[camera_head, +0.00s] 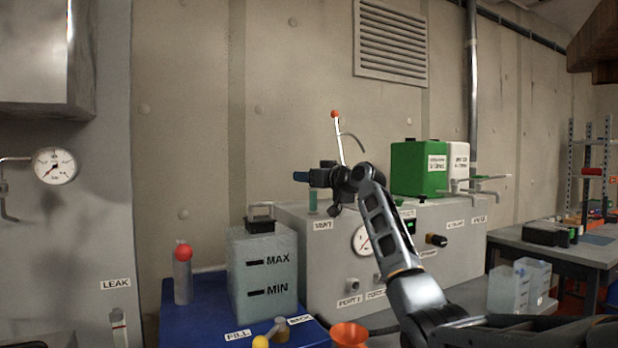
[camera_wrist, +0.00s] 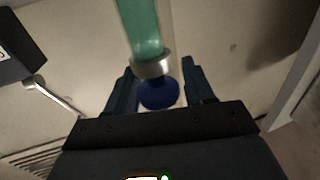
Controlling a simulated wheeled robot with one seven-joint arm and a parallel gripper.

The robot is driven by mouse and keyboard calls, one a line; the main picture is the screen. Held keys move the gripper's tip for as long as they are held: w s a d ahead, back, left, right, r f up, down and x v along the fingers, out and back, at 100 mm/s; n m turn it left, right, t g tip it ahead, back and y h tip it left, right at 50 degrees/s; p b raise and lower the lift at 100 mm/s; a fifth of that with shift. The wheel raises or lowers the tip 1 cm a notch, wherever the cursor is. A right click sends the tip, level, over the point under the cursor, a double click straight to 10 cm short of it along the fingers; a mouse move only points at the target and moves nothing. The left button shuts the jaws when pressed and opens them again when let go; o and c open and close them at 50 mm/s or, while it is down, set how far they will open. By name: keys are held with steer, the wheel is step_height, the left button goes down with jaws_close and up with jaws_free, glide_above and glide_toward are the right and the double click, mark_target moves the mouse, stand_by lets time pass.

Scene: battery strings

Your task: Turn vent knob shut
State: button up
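The blue vent knob (camera_wrist: 158,94) shows in the wrist view, below a metal collar (camera_wrist: 152,67) on a green tube (camera_wrist: 141,27). In the head view the green tube (camera_head: 312,203) stands on the grey cabinet (camera_head: 330,276), above the VENT label (camera_head: 322,225). The knob cannot be made out there. My gripper (camera_head: 302,176) is level, just above the tube in that picture. In the wrist view its two blue fingers (camera_wrist: 158,74) are apart, one on each side of the knob. Narrow gaps seem to show beside the knob, and I cannot see firm contact.
A thin rod with an orange ball (camera_head: 335,114) rises behind my gripper. A translucent MAX/MIN tank (camera_head: 263,275) stands left on a blue surface (camera_head: 205,313). A gauge (camera_head: 362,240) is on the cabinet front. A green container (camera_head: 418,168) stands on top at right.

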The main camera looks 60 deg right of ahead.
steer(key=c, duration=0.8)
steer(key=shift+f+n+y+b, duration=0.1)
steer(key=shift+n+y+b, duration=0.2)
steer(key=shift+y+b, duration=0.25)
steer(key=shift+a+r+n+y+b, duration=0.15)
steer(key=shift+n+y+b, duration=0.6)
steer(key=shift+y, duration=0.65)
steer(key=shift+a+n+y+b, duration=0.15)
steer(key=shift+n+y+b, duration=0.25)
steer(key=shift+n+y, duration=0.8)
steer(key=shift+a+r+n+y+b, duration=0.15)
steer(key=shift+n+y+b, duration=0.55)
steer(key=shift+y, duration=0.85)
steer(key=shift+f, duration=0.1)
steer(key=o, duration=1)
